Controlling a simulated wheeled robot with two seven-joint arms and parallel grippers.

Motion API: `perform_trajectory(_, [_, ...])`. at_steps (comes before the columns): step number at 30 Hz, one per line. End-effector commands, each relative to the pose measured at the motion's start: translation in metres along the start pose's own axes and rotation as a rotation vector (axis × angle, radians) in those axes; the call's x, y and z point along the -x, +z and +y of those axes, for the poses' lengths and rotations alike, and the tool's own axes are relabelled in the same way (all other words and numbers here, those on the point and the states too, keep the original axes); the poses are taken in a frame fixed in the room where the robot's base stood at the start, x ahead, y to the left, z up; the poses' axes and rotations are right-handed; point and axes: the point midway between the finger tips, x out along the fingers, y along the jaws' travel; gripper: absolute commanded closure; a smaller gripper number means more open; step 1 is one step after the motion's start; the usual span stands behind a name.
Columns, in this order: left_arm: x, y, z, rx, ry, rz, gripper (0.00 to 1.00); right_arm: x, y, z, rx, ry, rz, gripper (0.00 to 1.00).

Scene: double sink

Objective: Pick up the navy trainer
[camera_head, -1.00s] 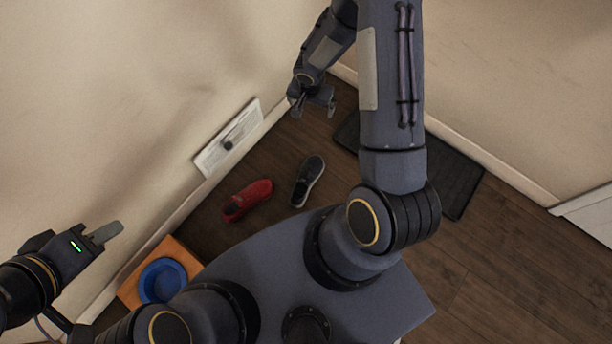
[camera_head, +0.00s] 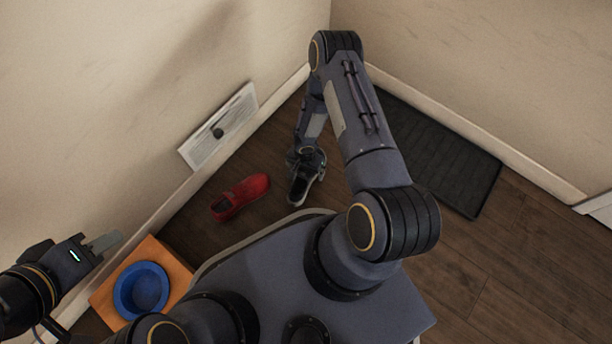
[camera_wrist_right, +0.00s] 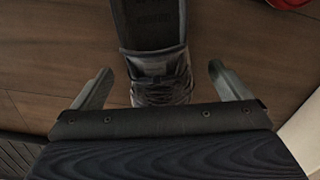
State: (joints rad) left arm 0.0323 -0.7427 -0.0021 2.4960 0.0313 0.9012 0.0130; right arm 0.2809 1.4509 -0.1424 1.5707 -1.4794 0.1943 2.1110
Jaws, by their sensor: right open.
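The navy trainer (camera_head: 299,189) lies on the wooden floor, its far part hidden by my right gripper (camera_head: 306,163) in the head view. In the right wrist view the trainer (camera_wrist_right: 155,55) runs up the picture between the two open fingers of my right gripper (camera_wrist_right: 160,90). I see a gap on both sides of it; its lower end is hidden by the gripper body. My left gripper (camera_head: 104,243) is at the left, above the floor and away from the trainer; only one finger shows clearly.
A red shoe (camera_head: 240,197) lies left of the trainer. A black mat (camera_head: 470,180) lies at right. A white wall panel (camera_head: 240,108) and the walls bound the corner.

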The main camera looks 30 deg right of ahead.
Motion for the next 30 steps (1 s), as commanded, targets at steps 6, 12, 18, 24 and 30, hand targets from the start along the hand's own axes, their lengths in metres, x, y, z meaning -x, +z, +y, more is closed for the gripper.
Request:
perform_trajectory(6, [-0.013,0.006,-0.006,0.0,0.0,0.0,0.64,-0.025,0.0,0.0,0.0,0.0,-0.001,0.03])
perform_trajectory(12, [-0.011,0.006,-0.005,0.0,0.0,0.0,0.64,-0.024,0.0,0.0,0.001,0.0,-0.001,0.07])
perform_trajectory(18, [-0.011,0.006,-0.005,0.0,0.0,0.0,0.64,-0.024,0.0,0.0,0.001,0.0,-0.001,0.33])
perform_trajectory(24, [-0.011,0.006,-0.005,0.0,0.0,0.0,0.64,-0.024,0.0,0.0,0.0,0.0,-0.001,0.59])
perform_trajectory(30, [-0.011,0.006,-0.005,0.0,0.0,0.0,0.64,-0.023,-0.001,0.0,0.0,0.0,0.0,0.6])
